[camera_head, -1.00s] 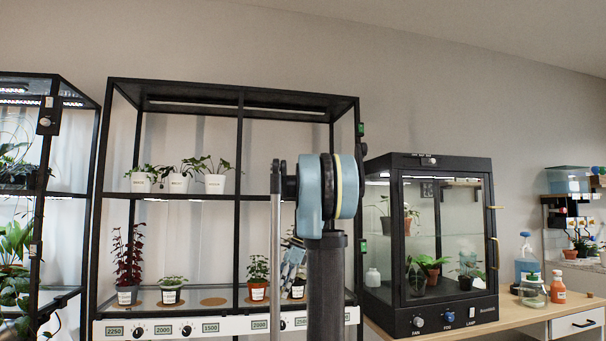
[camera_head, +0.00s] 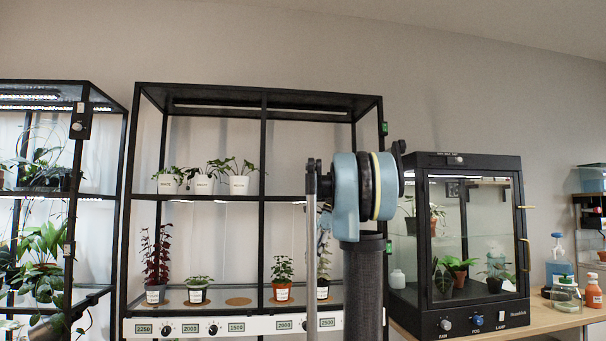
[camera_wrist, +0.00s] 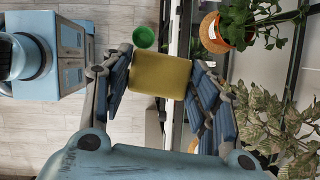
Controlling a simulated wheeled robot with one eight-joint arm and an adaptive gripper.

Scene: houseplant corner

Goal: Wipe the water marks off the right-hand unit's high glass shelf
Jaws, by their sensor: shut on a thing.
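The right-hand black-framed unit (camera_head: 263,140) stands in the middle of the head view. Its high glass shelf (camera_head: 288,198) is seen almost edge-on, so no water marks can be made out. Three white-potted plants (camera_head: 203,184) stand on the shelf's left half; its right half looks bare, partly hidden by my arm. In the wrist view my gripper (camera_wrist: 162,66) is shut on a yellow sponge (camera_wrist: 160,76), held between its blue ribbed fingers. The sponge looks apart from the shelf. In the head view the gripper is mostly hidden behind my arm.
Small potted plants (camera_head: 197,290) stand on the unit's lower level above a dial panel (camera_head: 225,328). A glass cabinet (camera_head: 465,240) stands close on the right, another plant unit (camera_head: 62,196) on the left. The wrist view shows an orange-potted plant (camera_wrist: 213,35) near the fingers and a green round thing (camera_wrist: 144,37).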

